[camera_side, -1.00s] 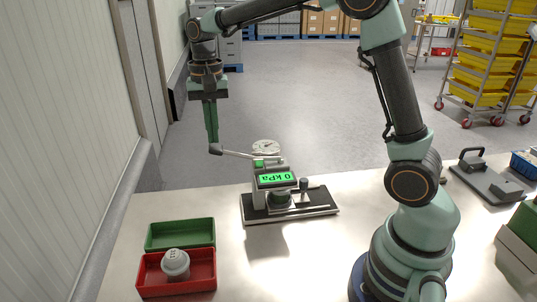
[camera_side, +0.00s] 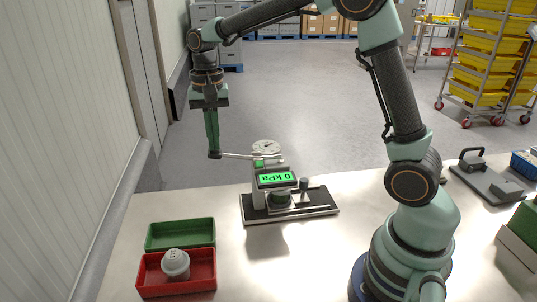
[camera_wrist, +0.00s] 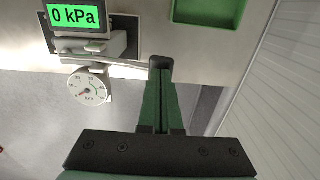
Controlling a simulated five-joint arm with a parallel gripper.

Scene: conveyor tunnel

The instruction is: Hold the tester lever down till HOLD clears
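The tester (camera_side: 275,197) stands on a dark base plate on the bench. Its green screen (camera_side: 277,179) reads 0 kPa, upside down in the side view and upright in the wrist view (camera_wrist: 77,17). No HOLD word shows. The lever (camera_side: 240,156) sticks out left, nearly level, ending in a dark knob (camera_side: 215,155). My gripper (camera_side: 214,150) points down with its fingers together, their tips at the knob from above. In the wrist view the fingers (camera_wrist: 160,80) reach the dark knob; the exact contact is hidden.
A round dial gauge (camera_wrist: 88,85) sits beside the lever. A green tray (camera_side: 180,221) and a red tray (camera_side: 150,277) holding a grey weight (camera_side: 176,264) lie at front left. A dark plate with a handle (camera_side: 487,176) lies at right. Bench between is clear.

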